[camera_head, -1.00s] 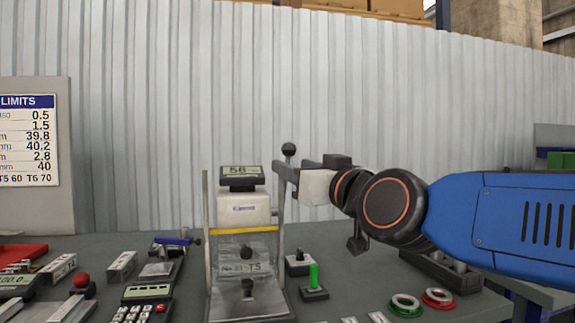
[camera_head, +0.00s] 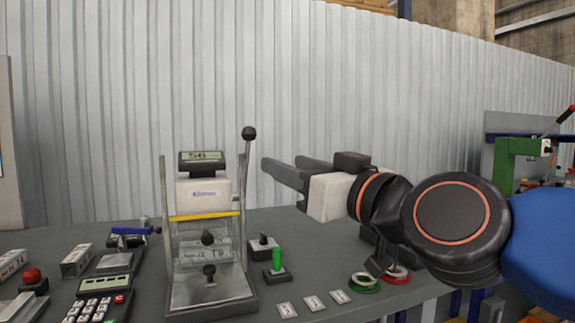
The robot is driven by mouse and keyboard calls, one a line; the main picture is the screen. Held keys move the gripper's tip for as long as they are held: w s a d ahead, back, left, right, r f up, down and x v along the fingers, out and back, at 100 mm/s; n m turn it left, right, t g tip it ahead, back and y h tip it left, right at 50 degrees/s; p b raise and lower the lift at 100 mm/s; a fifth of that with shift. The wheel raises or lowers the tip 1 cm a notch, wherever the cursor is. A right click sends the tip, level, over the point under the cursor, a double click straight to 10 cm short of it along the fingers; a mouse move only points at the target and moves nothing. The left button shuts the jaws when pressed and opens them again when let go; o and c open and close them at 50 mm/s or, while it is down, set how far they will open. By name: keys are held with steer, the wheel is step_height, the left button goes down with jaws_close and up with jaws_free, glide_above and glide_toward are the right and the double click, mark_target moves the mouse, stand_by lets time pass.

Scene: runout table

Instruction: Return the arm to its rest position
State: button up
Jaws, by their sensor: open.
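My gripper (camera_head: 283,173) is in the head view, right of centre, held in the air above the grey table (camera_head: 310,236). Its two dark fingers point left and are apart, with nothing between them. The fingertips are a little to the right of the test stand (camera_head: 203,192) and its black-knobbed lever (camera_head: 249,134), and seem apart from both. The arm reaches in from the right edge of the picture, its blue link partly cut off.
A green ring (camera_head: 365,283) and a red ring (camera_head: 397,275) lie below the arm. A keypad device (camera_head: 101,300) is at left. A green press (camera_head: 520,160) stands far right.

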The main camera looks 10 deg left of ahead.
steer(key=shift+f, duration=0.1)
steer(key=w+d+f+m+g+h, duration=0.2)
steer(key=d+f+h, duration=0.2)
steer(key=d+f, duration=0.65)
steer(key=w+d+f+m+g+h, duration=0.1)
steer(key=d+f+h, duration=0.3)
steer(key=d+f, duration=0.65)
steer(key=s+d+f+m+g+h, duration=0.2)
steer(key=s+d+f+m+h, duration=0.1)
steer(key=s+d+f, duration=0.3)
steer(key=s+d+f+m+g+h, duration=0.3)
steer(key=s+d+f, duration=0.3)
steer(key=d+f, duration=0.5)
step_height(320, 180, down, 5)
steer(key=shift+s+r+g, duration=0.2)
steer(key=shift+g, duration=0.1)
steer(key=shift+d, duration=0.1)
